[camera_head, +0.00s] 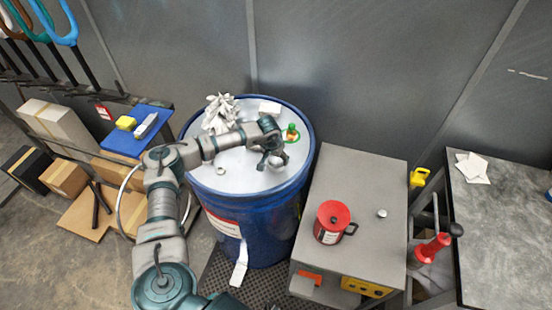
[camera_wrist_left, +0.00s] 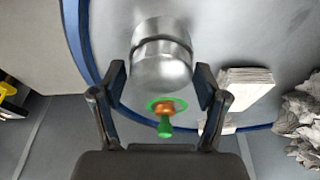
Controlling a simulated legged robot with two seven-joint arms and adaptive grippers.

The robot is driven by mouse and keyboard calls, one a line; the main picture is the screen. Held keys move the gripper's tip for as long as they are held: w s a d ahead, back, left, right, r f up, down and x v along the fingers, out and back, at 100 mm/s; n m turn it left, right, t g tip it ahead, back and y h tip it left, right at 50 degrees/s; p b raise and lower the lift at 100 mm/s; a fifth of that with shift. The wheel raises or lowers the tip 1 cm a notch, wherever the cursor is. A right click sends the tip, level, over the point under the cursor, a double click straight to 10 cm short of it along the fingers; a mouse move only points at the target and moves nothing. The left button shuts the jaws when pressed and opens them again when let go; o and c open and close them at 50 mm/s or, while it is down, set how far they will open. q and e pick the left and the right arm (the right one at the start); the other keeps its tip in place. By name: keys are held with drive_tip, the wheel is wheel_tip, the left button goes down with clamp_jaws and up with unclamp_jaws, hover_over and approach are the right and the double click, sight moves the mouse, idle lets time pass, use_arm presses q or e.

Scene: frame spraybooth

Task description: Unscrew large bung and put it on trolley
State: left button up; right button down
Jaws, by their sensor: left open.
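A blue drum (camera_head: 245,225) with a pale lid stands in the middle of the head view. My left gripper (camera_head: 270,163) is over the right part of the lid, with its fingers open. In the left wrist view, a shiny silver cylinder (camera_wrist_left: 161,55), which looks like the large bung, stands at the open fingertips (camera_wrist_left: 161,80). The fingers are on either side of it with visible gaps. In the head view the gripper partly hides it. The grey trolley (camera_head: 345,180) stands right of the drum. My right gripper is not in view.
A green and orange fitting (camera_head: 291,133), crumpled white rags (camera_head: 220,112) and a small ring (camera_head: 220,171) are on the lid. A red can (camera_head: 334,222) and a small silver cap (camera_head: 381,213) stand on the trolley. The trolley's back part is clear.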

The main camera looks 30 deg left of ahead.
use_arm(q)
drive_tip(key=shift+m, duration=0.3)
drive_tip(key=c, duration=0.8)
drive_tip(key=shift+o, duration=0.2)
drive_tip(key=n+y, duration=0.1)
drive_tip(key=n, duration=0.3)
drive_tip(key=shift+n, duration=0.4)
drive_tip(key=n+g+y, duration=0.1)
drive_tip(key=n, duration=0.3)
drive_tip(key=shift+n+p, duration=0.3)
